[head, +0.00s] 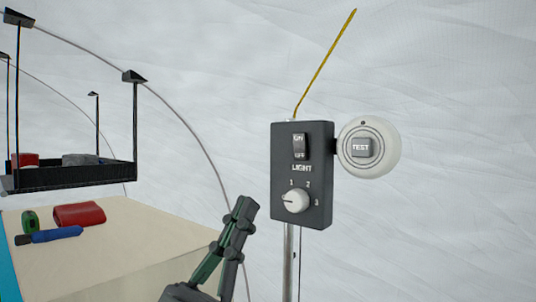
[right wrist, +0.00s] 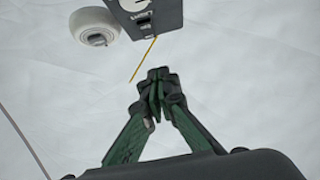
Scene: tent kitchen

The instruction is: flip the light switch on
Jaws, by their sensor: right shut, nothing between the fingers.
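The light switch (head: 299,147) is a small dark rocker marked ON at the top and OFF at the bottom. It sits above the word LIGHT on a black control box (head: 316,190) mounted on a metal pole. My right gripper (head: 246,203) is shut and empty, to the left of the box and lower than the switch, apart from it in the picture. In the right wrist view its fingertips (right wrist: 157,75) are together, and the box (right wrist: 150,14) shows upside down at the top edge. The switch is not clearly seen there. My left gripper is not in view.
A white knob (head: 296,201) sits low on the box. A round white device with a TEST button (head: 361,147) adjoins its right side. A yellow stick (head: 325,63) rises behind it. A pale table (head: 110,240) holds red, green and blue items at left, below a hanging black tray (head: 70,177).

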